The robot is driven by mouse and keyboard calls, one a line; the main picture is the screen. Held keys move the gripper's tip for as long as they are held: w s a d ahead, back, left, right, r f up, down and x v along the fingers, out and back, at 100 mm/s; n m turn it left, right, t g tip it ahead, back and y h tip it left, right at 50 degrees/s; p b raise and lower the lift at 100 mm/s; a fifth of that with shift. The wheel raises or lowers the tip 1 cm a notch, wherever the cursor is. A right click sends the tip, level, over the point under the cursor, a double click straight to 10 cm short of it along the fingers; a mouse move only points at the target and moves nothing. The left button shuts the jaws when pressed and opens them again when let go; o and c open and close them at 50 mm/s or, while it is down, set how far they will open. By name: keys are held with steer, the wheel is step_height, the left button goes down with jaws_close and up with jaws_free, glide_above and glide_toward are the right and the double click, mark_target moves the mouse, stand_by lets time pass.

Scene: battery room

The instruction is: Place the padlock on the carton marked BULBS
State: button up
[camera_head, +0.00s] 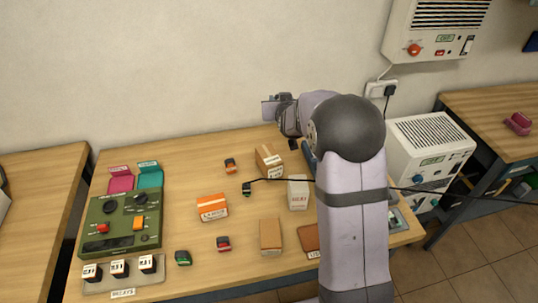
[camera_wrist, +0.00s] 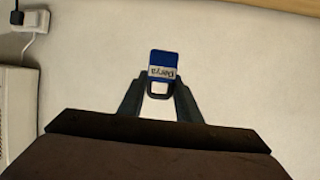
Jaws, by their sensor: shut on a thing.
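My gripper (camera_wrist: 160,92) is shut on a blue padlock (camera_wrist: 163,62) with a white name label. Its shackle sits between the fingers. In the head view my gripper (camera_head: 271,110) is raised at the back of the bench, in front of the wall. The padlock cannot be made out clearly there. Several cartons stand on the bench below: a brown one with a white label (camera_head: 268,160), a white one with red print (camera_head: 298,193), an orange and white one (camera_head: 212,207) and a plain brown one (camera_head: 270,236). I cannot surely read BULBS on any of them.
A green control panel (camera_head: 122,222) stands at the left of the wooden bench (camera_head: 195,250). Small red, green and orange items lie between the cartons. A black cable crosses the bench to the right. A white power unit (camera_head: 430,150) stands right of the bench.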

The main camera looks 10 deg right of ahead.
mark_target(269, 154)
steer(key=s+a+f, duration=0.1)
steer(key=a+f+n+y, duration=0.1)
steer(key=a+f, duration=0.1)
steer(key=s+a+f+n+y, duration=0.1)
steer(key=f, duration=0.1)
steer(key=shift+s+a+f, duration=0.2)
steer(key=shift+s+a, duration=0.05)
steer(key=shift+s, duration=0.05)
steer(key=shift+d, duration=0.1)
steer(key=shift+f+p, duration=1.4)
steer(key=shift+f, duration=3.55)
steer(key=shift+f, duration=0.25)
steer(key=o, duration=1.1)
steer(key=shift+r, duration=0.2)
